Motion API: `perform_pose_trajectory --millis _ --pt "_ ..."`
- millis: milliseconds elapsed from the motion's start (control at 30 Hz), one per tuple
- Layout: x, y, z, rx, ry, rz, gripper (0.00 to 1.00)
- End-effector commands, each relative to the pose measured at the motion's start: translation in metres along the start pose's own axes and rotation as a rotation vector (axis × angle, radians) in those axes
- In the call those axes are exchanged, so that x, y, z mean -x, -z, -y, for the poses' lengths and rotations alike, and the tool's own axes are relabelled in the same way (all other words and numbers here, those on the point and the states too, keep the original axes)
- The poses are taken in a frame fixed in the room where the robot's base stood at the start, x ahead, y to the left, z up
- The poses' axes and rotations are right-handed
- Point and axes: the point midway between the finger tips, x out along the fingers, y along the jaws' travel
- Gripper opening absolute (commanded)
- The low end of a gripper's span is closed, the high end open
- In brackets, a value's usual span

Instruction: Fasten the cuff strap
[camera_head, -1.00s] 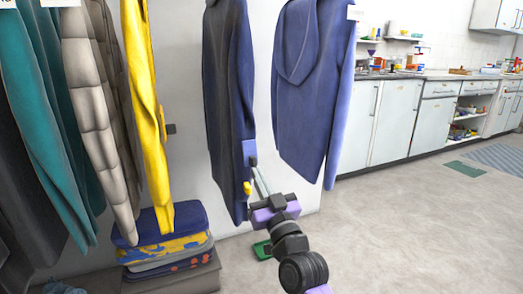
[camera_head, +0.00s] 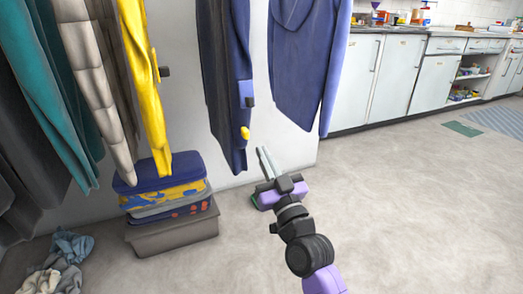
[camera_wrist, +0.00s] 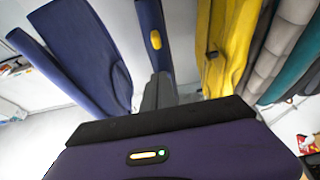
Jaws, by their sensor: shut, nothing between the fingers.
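A dark blue jacket (camera_head: 222,75) hangs at the middle, its sleeve pointing down. On the sleeve's right edge are a small blue patch (camera_head: 247,90) and, below it, a yellow tab (camera_head: 245,133). The yellow tab (camera_wrist: 155,40) also shows upright on the blue fabric in the wrist view. Whether the cuff strap is fastened cannot be made out. My gripper (camera_head: 264,152) is shut and empty, just right of and below the yellow tab in the head view, apparently clear of the sleeve. In the wrist view its fingers (camera_wrist: 158,90) are partly hidden by the gripper body.
A second blue jacket (camera_head: 308,60) hangs to the right. A yellow garment (camera_head: 145,85), a beige padded one (camera_head: 98,85) and a teal one (camera_head: 45,90) hang left. Folded clothes (camera_head: 165,185) lie on a grey box (camera_head: 175,236). Crumpled cloths (camera_head: 62,262) lie on the floor. The right floor is open.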

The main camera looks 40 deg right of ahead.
Motion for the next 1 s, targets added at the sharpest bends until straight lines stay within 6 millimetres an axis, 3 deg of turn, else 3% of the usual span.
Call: perform_pose_trajectory --millis 67,267,500,1000 --pt "0.005 -0.006 0.0 -0.001 0.0 0.0 0.0" --pt "0.002 0.008 0.001 -0.001 0.002 0.0 0.36" --pt "-0.02 0.058 0.004 -0.005 0.006 0.026 0.36" --pt "-0.054 0.113 0.005 -0.022 0.008 0.16 0.36"
